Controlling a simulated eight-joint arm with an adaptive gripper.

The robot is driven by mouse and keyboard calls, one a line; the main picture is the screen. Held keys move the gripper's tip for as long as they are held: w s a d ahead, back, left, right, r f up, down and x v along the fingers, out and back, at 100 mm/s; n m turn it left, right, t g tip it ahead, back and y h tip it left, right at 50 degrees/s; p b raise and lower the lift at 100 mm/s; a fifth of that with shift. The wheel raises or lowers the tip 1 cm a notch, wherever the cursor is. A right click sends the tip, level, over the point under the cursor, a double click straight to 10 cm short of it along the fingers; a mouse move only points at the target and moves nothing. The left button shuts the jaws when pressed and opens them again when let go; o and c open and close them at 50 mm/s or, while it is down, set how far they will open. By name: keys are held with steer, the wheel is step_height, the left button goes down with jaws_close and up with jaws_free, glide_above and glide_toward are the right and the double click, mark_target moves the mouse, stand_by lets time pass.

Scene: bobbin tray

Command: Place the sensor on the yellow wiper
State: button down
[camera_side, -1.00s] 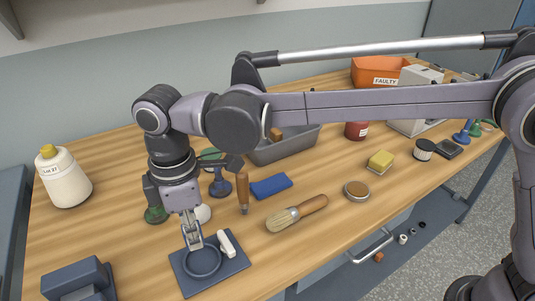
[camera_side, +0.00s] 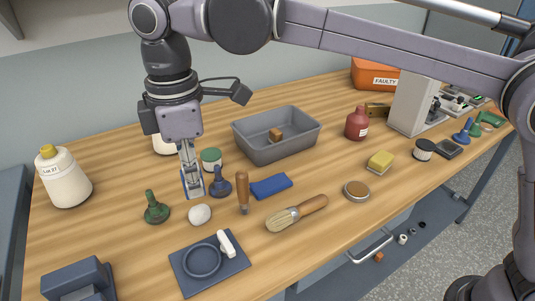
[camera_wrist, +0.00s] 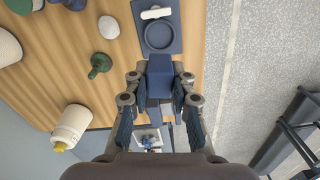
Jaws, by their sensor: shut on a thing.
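The yellow wiper (camera_side: 380,161) lies flat on the bench, right of centre in the side view, with nothing on top of it. My gripper (camera_side: 192,187) is shut and points down above the bench, between the green stamp and the blue one. It is shut on a small part that I take to be the sensor. The wiper is far to the right of my gripper. In the wrist view the fingers (camera_wrist: 159,90) show, but the wiper does not.
A blue tray (camera_side: 232,268) with a ring and white piece lies in front. A round brown-topped tin (camera_side: 357,191) is near the wiper.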

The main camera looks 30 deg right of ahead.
steer(key=w+d+m, duration=0.4)
steer(key=d, duration=1.2)
steer(key=w+d+m, duration=0.3)
steer(key=w+d, duration=0.1)
steer(key=d, duration=1.2)
steer(key=s+d+m, duration=0.3)
steer(key=s+d, duration=0.2)
steer(key=d, duration=0.5)
steer(key=s+d+m, duration=0.3)
steer(key=s+d, duration=0.2)
steer(key=d, duration=0.4)
steer(key=s+d+m, duration=0.3)
steer(key=s+d, duration=0.2)
steer(key=d, duration=0.5)
glide_above(383, 156)
step_height(383, 156, down, 12)
steer(key=shift+a+f, duration=0.1)
steer(key=shift+a, duration=0.05)
steer(key=shift+f, duration=2)
steer(key=shift+f, duration=0.15)
